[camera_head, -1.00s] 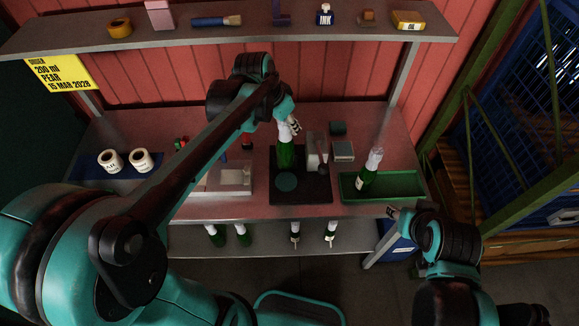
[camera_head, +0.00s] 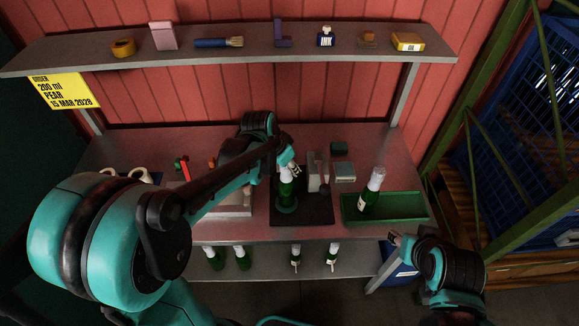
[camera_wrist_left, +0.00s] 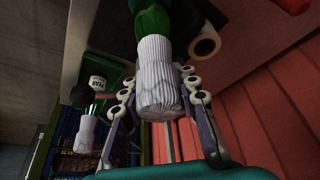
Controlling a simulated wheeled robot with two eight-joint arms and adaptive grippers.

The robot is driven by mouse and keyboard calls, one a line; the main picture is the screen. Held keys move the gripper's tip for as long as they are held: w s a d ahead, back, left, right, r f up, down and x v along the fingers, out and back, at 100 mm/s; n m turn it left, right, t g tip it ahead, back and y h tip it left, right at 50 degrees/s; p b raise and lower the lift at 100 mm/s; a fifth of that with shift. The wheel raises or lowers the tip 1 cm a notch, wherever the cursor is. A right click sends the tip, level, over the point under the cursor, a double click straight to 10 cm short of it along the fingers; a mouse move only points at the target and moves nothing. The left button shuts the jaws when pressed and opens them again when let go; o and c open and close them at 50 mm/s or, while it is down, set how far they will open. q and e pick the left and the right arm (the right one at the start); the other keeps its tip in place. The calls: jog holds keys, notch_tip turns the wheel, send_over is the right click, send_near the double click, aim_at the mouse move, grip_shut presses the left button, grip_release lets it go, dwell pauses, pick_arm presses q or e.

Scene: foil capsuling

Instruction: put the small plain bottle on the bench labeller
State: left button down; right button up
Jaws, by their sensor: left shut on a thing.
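The small green bottle (camera_head: 286,194) shows no label and has a white pleated foil top (camera_wrist_left: 160,75). My left gripper (camera_head: 291,170) is shut around the foil top, seen also in the left wrist view (camera_wrist_left: 160,105). The bottle is upright over the round grey pad of the bench labeller (camera_head: 315,215), a black base with a grey upright block beside the pad. I cannot tell whether its bottom touches the pad. My right gripper (camera_head: 394,238) hangs off the bench's front right, empty as far as I see; its fingers are too small to read.
A labelled bottle (camera_head: 372,192) leans in the green tray (camera_head: 410,207) right of the labeller. A yellow order sign (camera_head: 62,91) hangs at the left.

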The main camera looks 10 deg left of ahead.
pick_arm(q)
jog(key=shift+f, duration=0.15)
jog(key=c, duration=1.1)
grip_release()
jog(key=shift+c, duration=0.2)
jog(key=shift+s+r, duration=0.1)
jog(key=shift+r, duration=0.25)
jog(key=p+v, duration=0.3)
jog(key=v, duration=0.8)
jog(key=s+a+f+n+t+y, duration=0.1)
jog(key=s+n, duration=0.4)
jog(key=s, duration=0.9)
jog(key=shift+s+a+f+n+t+y, duration=0.2)
jog(key=shift+f+n+t+y, duration=0.3)
jog(key=shift+t, duration=0.6)
